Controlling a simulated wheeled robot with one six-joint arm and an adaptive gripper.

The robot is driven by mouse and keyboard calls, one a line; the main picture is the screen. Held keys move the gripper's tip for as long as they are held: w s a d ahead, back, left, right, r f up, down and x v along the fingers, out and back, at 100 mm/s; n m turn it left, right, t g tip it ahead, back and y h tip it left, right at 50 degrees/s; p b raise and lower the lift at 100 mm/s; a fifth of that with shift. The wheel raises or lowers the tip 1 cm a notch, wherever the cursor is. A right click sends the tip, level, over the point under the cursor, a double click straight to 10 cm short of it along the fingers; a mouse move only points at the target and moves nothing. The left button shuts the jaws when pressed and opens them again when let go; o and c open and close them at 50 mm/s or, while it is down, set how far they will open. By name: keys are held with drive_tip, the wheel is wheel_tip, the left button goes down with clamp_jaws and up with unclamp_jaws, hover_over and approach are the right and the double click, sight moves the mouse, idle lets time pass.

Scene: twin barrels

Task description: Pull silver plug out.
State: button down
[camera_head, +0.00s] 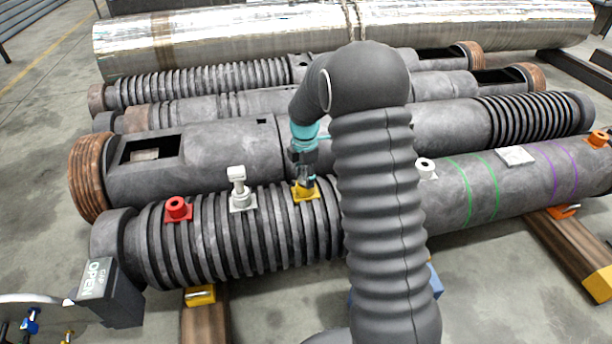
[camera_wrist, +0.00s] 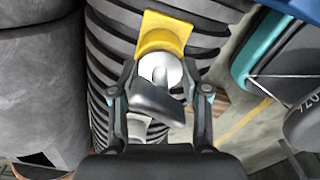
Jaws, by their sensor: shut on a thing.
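The silver plug (camera_wrist: 162,68) shows in the wrist view with its round bright end at the mouth of a yellow socket (camera_wrist: 160,38). A dark grey block-like part (camera_wrist: 150,97) of it lies between my fingers. My gripper (camera_wrist: 160,94) is shut on the plug, one finger on each side. In the head view my gripper (camera_head: 304,180) is right above the yellow socket (camera_head: 306,194) on the ribbed part of the front barrel (camera_head: 270,245). The plug is mostly hidden there by the fingers. I cannot tell how deep it sits in the socket.
A white socket with a pale upright plug (camera_head: 238,185) stands just left of my gripper. A red socket (camera_head: 178,209) is farther left. A second grey barrel (camera_head: 225,155) lies close behind. My arm hides the barrel's middle.

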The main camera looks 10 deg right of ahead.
drive_tip(key=shift+r+p, duration=0.4)
drive_tip(key=shift+r, duration=0.25)
drive_tip(key=shift+r+p, duration=0.65)
drive_tip(key=shift+r, duration=4)
drive_tip(key=shift+f, duration=0.1)
